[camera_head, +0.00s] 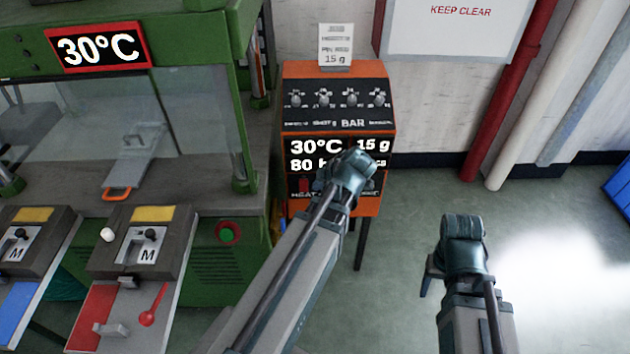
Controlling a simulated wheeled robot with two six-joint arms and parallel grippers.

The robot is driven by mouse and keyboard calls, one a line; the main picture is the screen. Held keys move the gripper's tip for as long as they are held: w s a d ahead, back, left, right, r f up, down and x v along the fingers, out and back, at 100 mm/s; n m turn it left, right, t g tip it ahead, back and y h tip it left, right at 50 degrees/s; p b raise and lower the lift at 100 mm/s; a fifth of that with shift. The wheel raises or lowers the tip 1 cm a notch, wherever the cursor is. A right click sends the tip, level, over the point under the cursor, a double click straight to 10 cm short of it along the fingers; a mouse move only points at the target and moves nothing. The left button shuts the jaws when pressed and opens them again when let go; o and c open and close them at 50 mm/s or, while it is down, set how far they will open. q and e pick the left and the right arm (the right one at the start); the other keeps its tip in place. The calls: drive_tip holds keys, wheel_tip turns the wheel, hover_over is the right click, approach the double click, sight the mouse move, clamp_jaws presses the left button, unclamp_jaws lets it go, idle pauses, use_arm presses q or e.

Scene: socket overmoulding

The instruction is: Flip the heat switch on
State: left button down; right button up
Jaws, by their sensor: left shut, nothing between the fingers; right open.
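The orange control box (288,115) stands at the back centre, its lower display reading 30°C and 15 g. The red heat switch (304,186) is at its lower left, above the label HEAT; it is too small to tell its position. My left gripper (352,172) is in front of the lower right of the box, to the right of the switch. It is shut and empty, its fingertips mostly hidden by its own wrist. It covers part of the display and lower panel.
A green press (230,262) with a 30°C display (98,47) stands at the left. Two mould units (140,250) with levers are in front of it. A row of knobs (324,98) is on the box top.

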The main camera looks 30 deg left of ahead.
sight(308, 189)
use_arm(q)
drive_tip(key=shift+f, duration=0.1)
drive_tip(key=shift+s+d+f+g+b, duration=0.2)
drive_tip(key=shift+f+g+b, duration=0.1)
drive_tip(key=shift+f, duration=0.3)
drive_tip(key=shift+w+a+f+b, duration=0.9)
drive_tip(key=shift+a+f+b, duration=0.3)
drive_tip(key=shift+f+b, duration=0.3)
drive_tip(key=shift+w+a+f+b, duration=0.9)
drive_tip(key=shift+a+f+b, duration=0.35)
drive_tip(key=shift+f+b, duration=0.3)
drive_tip(key=shift+w+a+f+b, duration=0.9)
drive_tip(key=shift+a+f+b, duration=0.3)
drive_tip(key=shift+f+b, duration=0.3)
